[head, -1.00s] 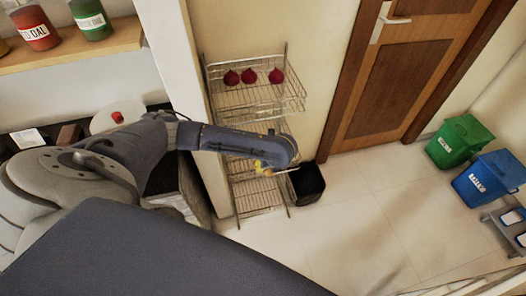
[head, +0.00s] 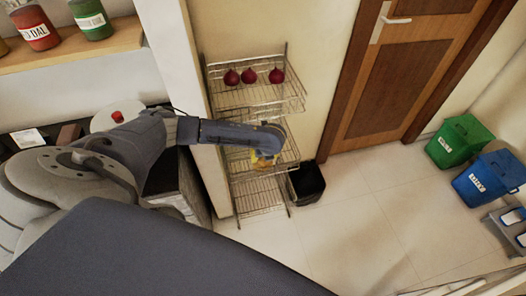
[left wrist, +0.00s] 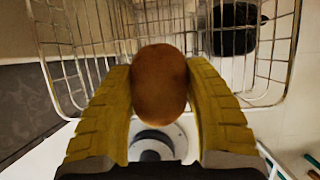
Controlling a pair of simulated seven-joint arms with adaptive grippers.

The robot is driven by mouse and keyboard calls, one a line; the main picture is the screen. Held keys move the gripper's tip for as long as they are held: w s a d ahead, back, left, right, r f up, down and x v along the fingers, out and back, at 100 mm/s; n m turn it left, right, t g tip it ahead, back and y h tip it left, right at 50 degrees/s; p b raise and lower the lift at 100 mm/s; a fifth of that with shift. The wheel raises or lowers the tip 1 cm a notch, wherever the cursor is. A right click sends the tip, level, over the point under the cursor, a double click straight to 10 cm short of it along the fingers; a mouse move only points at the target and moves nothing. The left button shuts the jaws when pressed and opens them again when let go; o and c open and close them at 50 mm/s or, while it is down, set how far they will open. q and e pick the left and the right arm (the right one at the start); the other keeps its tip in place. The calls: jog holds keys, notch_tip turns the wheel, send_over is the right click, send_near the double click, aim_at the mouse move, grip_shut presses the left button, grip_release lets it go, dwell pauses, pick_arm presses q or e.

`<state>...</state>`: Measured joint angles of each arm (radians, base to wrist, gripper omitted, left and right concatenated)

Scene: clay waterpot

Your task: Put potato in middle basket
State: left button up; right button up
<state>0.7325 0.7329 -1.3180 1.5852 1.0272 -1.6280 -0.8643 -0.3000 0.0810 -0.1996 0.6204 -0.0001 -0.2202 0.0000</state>
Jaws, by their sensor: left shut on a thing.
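The brown, rounded potato (left wrist: 160,85) sits between the two yellow fingers of my left gripper (left wrist: 161,92) in the left wrist view. The gripper is shut on it. In the head view the yellow fingers of my left gripper (head: 264,159) are at the middle wire basket (head: 290,157) of the rack, and my arm hides part of this basket. Wire mesh (left wrist: 90,30) lies behind the potato in the left wrist view. I cannot tell whether the potato is inside the basket or above it. My right gripper is not in view.
The top basket (head: 292,103) holds three dark red onions (head: 248,76). A bottom basket (head: 262,203) looks empty. Green (head: 459,140) and blue (head: 487,180) bins stand far right.

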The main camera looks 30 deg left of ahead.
pick_arm(q)
jog(key=shift+f, duration=0.45)
jog(key=o, duration=1.4)
